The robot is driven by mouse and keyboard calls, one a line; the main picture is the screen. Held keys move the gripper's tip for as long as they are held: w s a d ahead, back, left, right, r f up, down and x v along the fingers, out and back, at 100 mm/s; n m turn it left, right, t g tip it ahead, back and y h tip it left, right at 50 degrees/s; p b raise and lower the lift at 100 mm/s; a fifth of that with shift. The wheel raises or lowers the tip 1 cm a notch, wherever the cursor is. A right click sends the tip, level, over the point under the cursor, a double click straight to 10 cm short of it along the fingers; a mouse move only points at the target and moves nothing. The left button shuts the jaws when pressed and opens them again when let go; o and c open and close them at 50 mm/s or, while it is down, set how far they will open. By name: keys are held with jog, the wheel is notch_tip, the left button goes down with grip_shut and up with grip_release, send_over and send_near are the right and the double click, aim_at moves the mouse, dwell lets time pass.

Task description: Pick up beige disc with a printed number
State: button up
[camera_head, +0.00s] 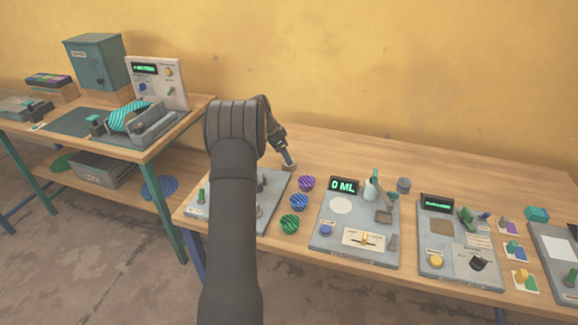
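My gripper (288,160) points down at the back of the right table, left of centre, above the back right corner of a grey plate (275,187). A small brownish-beige piece (289,168) is right at its fingertips. I cannot tell whether it is the beige disc, whether it is gripped, or read a number on it. The fingers are too small to judge open or shut. A pale round patch (341,205) lies on the panel with the "0 ML" display (344,187). My arm hides part of the grey plate.
Purple (307,183), blue (299,202) and green (290,223) striped round pieces stand between the grey plate and the "0 ML" panel. Another panel (435,225) and small coloured blocks are further right. A left table (160,148) holds a teal box (95,62). The back strip of the right table is mostly clear.

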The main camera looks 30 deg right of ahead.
jog(key=shift+x, duration=2.75)
jog(key=shift+d, duration=0.15)
jog(key=shift+c, duration=0.5)
jog(key=shift+r, duration=0.1)
jog(key=c, duration=1.1)
